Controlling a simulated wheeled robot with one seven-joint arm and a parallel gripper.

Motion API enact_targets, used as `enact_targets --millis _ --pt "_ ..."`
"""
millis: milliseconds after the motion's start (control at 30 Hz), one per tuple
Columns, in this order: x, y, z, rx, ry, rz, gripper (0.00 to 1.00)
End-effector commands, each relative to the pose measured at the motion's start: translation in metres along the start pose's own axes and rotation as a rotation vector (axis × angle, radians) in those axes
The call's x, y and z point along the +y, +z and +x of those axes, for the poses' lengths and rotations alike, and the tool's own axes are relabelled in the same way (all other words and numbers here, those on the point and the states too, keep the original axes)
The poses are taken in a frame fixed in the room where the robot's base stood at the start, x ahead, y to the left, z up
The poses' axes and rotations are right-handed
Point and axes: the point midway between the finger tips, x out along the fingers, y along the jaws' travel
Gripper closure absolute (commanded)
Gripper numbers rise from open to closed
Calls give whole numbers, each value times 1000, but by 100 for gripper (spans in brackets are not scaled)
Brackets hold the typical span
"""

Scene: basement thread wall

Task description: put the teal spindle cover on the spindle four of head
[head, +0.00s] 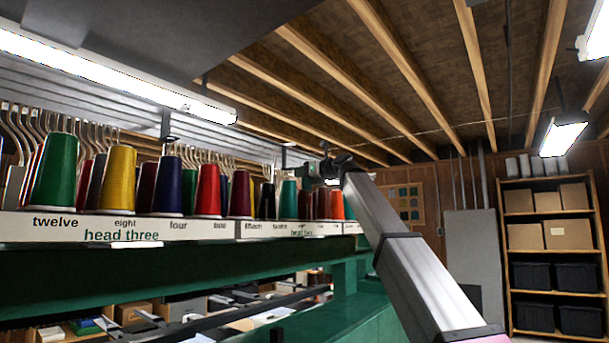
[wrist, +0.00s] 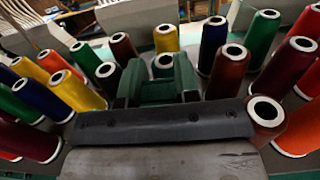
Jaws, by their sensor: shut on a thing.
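My gripper (head: 335,168) is above the rear part of the cone row in the head view. The spindle under the gripper is hidden.
Coloured cones crowd the rail: green (head: 55,172), yellow (head: 117,178), dark red (head: 239,192), teal (head: 288,200) and others. In the wrist view, a brown cone (wrist: 265,113) stands close to my gripper's right side. A shelf with boxes (head: 548,235) is at the far right.

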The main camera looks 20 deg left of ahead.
Motion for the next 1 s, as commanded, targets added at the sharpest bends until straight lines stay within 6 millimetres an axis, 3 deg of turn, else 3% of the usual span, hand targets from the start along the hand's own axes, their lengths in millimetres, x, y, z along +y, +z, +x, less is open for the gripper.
enact_targets --millis 1000 --pt "0 -85 -1 1 0 0 93"
